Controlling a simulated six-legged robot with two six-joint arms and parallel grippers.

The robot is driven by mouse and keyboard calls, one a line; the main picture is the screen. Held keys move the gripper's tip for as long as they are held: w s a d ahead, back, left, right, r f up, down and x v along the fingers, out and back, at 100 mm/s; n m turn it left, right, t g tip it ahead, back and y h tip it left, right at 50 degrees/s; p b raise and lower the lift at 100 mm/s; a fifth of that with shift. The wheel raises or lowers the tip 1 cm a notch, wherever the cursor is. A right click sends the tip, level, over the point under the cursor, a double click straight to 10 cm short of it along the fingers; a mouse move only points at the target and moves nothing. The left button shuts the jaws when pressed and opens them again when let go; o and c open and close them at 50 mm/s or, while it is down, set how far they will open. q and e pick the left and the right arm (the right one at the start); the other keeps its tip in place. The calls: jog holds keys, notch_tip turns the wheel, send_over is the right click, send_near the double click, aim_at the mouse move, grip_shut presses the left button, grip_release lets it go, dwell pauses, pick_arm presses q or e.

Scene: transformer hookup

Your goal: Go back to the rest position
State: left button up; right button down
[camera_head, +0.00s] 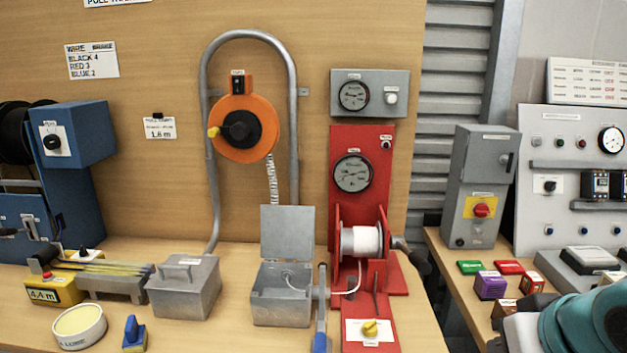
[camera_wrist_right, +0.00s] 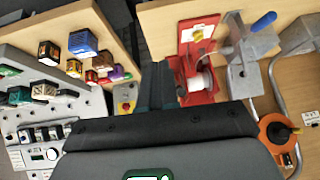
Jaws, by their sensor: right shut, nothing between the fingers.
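My left gripper is not in view. The red winch stand (camera_head: 362,140) with its white spool (camera_head: 361,240) stands on the wooden bench (camera_head: 225,318).
An open grey box (camera_head: 281,305) stands left of the spool, with a line running into it. A lidded grey box (camera_head: 183,287) and an orange reel (camera_head: 263,112) are farther left. Small coloured blocks (camera_head: 490,285) sit on the right-hand bench near my arm. A gap separates the benches.

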jog(key=w+a+f+n+g+y+p, duration=0.1)
jog(key=w+a+f+g+p, duration=0.3)
jog(key=f, duration=0.8)
jog(key=a+f+y+p, duration=0.2)
jog(key=a+f, duration=0.3)
jog(key=f, duration=0.7)
jog(key=s+a+f+m+g+p, duration=0.2)
jog(key=s+f+p, duration=0.2)
jog(key=s+f, duration=1.1)
jog(key=shift+s+a+f+m+g+y, duration=0.3)
jog(key=shift+s+a+f, duration=0.05)
jog(key=shift+f, duration=0.1)
jog(key=shift+w, duration=0.1)
